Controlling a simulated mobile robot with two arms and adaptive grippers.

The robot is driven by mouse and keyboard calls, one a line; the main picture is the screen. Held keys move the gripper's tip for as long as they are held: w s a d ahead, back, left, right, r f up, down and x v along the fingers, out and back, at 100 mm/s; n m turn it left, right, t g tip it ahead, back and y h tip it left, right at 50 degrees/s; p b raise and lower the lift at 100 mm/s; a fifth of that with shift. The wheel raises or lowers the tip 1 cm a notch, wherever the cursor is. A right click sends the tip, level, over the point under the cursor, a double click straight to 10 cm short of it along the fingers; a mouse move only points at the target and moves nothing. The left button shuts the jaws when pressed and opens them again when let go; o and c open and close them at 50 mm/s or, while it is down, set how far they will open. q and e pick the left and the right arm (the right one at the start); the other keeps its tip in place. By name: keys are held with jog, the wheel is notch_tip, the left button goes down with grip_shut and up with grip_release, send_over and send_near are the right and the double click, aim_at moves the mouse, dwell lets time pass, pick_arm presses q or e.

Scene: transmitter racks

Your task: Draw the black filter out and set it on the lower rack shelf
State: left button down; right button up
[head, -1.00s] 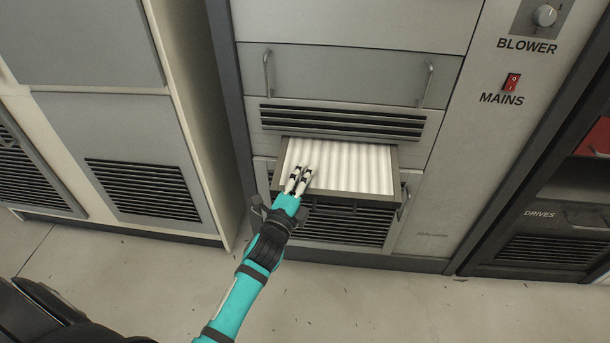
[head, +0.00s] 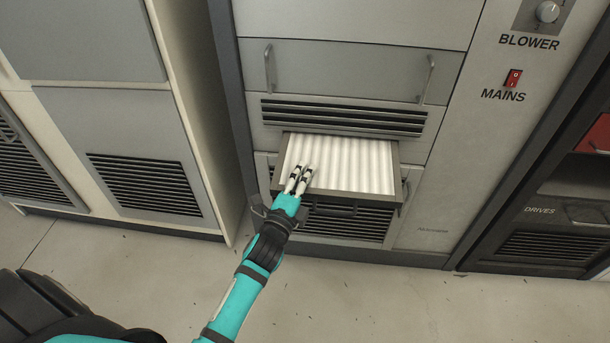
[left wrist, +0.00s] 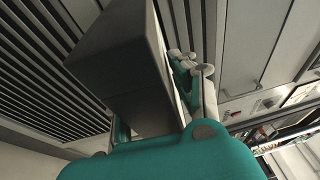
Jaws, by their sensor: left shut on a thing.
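The black filter (head: 345,165) is a dark frame around white pleated material. It sticks out of a slot in the grey cabinet, below a row of dark vents. My left gripper (head: 300,178) is shut on the front edge of its frame, left of the middle. In the left wrist view the dark frame (left wrist: 120,60) sits close up between the fingers (left wrist: 190,75). The filter's back end is hidden inside the cabinet. An open bay (head: 577,186) shows in the dark rack at the right; I cannot tell whether its floor is the lower rack shelf. My right gripper is out of view.
A louvred panel (head: 345,222) lies below the filter, with a handle at each side. A drawer front with two handles (head: 350,75) is above. The red mains switch (head: 513,77) is at the upper right. The floor (head: 400,305) in front is clear.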

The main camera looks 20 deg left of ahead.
aim_at(305, 194)
pick_arm(q)
jog(key=shift+s+d+r+p, duration=0.1)
jog(key=shift+s+d+p, duration=0.2)
jog(key=shift+s, duration=0.9)
jog(key=shift+s+d+f+p, duration=0.15)
jog(key=shift+s+d, duration=0.2)
jog(key=shift+s, duration=0.85)
jog(key=shift+s+d+r+p, duration=0.15)
jog(key=shift+s+d+p, duration=0.15)
jog(key=shift+s, duration=0.9)
jog(key=shift+d, duration=0.1)
